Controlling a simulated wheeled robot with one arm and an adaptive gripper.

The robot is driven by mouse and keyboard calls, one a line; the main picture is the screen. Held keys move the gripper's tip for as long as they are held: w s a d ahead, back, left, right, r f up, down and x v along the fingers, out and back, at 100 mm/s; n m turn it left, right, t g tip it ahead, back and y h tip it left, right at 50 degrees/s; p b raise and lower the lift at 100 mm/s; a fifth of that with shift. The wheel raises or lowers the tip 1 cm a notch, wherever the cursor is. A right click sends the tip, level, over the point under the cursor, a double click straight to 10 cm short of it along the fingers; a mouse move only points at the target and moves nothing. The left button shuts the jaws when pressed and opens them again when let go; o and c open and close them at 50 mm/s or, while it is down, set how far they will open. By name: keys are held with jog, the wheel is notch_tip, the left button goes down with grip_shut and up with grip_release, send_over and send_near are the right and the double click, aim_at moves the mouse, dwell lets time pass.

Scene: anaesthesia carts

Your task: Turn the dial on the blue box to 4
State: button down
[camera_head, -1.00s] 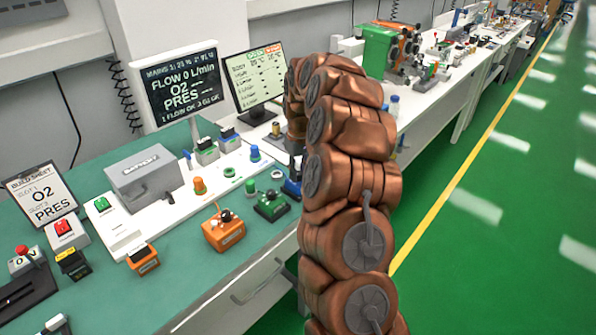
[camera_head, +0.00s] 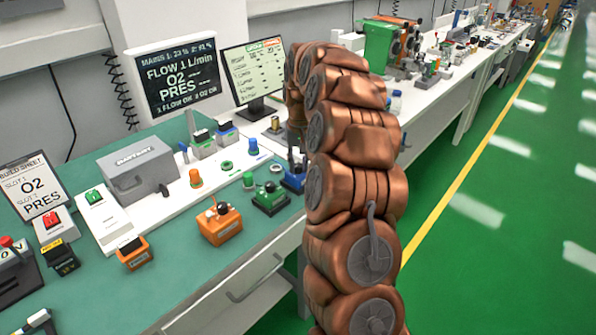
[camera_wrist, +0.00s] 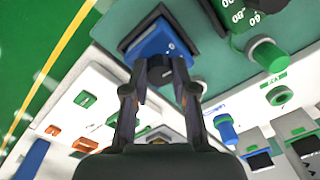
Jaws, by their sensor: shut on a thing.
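The blue box (camera_head: 293,179) stands at the front edge of the bench, partly hidden behind my arm in the head view. In the wrist view the blue box (camera_wrist: 155,38) lies right before my gripper (camera_wrist: 163,72). My fingers are closed on its dark dial, which is mostly hidden between them, so I cannot read its setting. In the head view the gripper is largely covered by my copper arm. The monitor (camera_head: 178,82) reads FLOW 1 L/min, O2, PRES.
A green box (camera_head: 269,198) with a black knob stands just left of the blue box, and an orange box (camera_head: 219,225) farther left. A second screen (camera_head: 253,75) stands behind. The green floor at right is clear.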

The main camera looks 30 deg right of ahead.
aim_at(299, 166)
jog(key=m+b, duration=0.2)
jog(key=m, duration=0.1)
jog(key=shift+f, duration=0.2)
jog(key=m+b, duration=0.2)
jog(key=m, duration=0.1)
jog(key=shift+m, duration=0.3)
jog(key=m+b, duration=0.1)
jog(key=m, duration=0.2)
jog(key=m+b, duration=0.1)
jog(key=m, duration=0.1)
jog(key=shift+r+m+b, duration=0.2)
jog(key=shift+m+b, duration=0.15)
jog(key=shift+m, duration=0.05)
jog(key=c, duration=0.9)
grip_release()
notch_tip(299, 166, up, 7)
jog(key=shift+s+f, duration=0.1)
jog(key=shift+f, duration=0.1)
jog(key=shift+r, duration=0.45)
